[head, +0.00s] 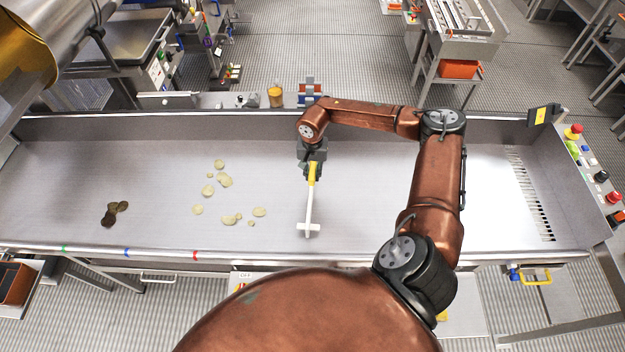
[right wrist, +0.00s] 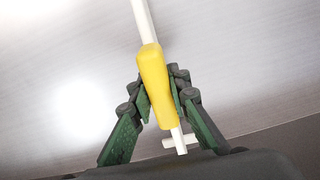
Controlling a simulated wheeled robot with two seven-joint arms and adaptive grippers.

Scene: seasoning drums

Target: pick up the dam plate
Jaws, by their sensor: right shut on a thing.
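My right gripper (head: 312,172) is shut on the yellow grip of a white T-shaped tool (head: 308,212) over the steel tray. The tool's long white shaft points toward the near edge and ends in a short crosspiece. In the right wrist view, the yellow grip (right wrist: 155,85) sits between the green-padded fingers of the right gripper (right wrist: 160,98). I cannot tell whether the tool touches the tray floor. No separate thing is clearly recognisable as the dam plate. My left gripper is not in view.
The long steel tray (head: 375,215) holds several pale slices (head: 224,181) and a few dark pieces (head: 108,218) on the left. A blue, white and red item (head: 307,92) and an orange cup (head: 275,96) stand behind the far wall. A slotted grate (head: 530,195) lies on the right.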

